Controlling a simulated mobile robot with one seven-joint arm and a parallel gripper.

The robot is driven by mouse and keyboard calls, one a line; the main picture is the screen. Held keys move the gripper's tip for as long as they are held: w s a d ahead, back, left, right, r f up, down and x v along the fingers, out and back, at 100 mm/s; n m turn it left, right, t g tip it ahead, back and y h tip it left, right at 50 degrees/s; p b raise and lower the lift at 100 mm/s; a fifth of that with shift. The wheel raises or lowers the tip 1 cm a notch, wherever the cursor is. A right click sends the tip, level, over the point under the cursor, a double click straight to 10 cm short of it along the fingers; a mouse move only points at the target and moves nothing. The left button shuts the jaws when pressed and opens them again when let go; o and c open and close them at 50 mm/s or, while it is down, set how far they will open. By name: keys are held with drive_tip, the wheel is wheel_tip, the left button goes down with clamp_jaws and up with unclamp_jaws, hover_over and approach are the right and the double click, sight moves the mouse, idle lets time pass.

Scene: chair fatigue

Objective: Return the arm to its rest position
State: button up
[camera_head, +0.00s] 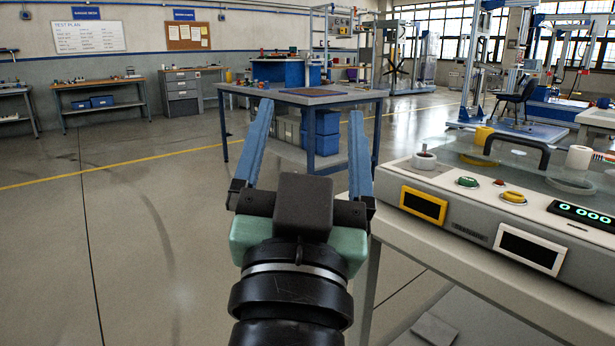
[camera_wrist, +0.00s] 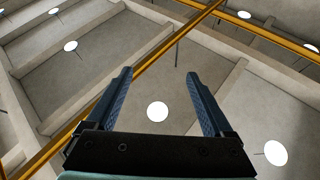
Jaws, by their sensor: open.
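My gripper (camera_head: 308,122) is in the lower middle of the head view, raised in front of the body with its two blue fingers pointing up and away. The fingers are spread wide apart and nothing is between them. In the wrist view my gripper (camera_wrist: 158,88) shows its two dark blue fingers apart, with only the ceiling and round lamps behind them. My black wrist and forearm run down to the bottom edge of the head view.
A bench with a grey test machine (camera_head: 478,218) stands close at right. A blue-framed table (camera_head: 330,98) with blue bins stands ahead, behind the gripper. A workbench (camera_head: 100,107) lines the far left wall. Open floor (camera_head: 130,230) lies at left.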

drive_tip(key=s+r+n+t+y+p, duration=0.1)
drive_tip(key=s+r+n+t+y, duration=0.2)
drive_tip(key=s+r, duration=0.75)
wheel_tip(320, 180, up, 38)
drive_tip(key=w+h+p, duration=0.1)
drive_tip(key=w+p, duration=0.1)
drive_tip(key=p, duration=3.5)
drive_tip(key=shift+w+a+t+p, duration=0.15)
drive_tip(key=shift+w+t+p, duration=0.15)
drive_tip(key=shift+w+p, duration=0.1)
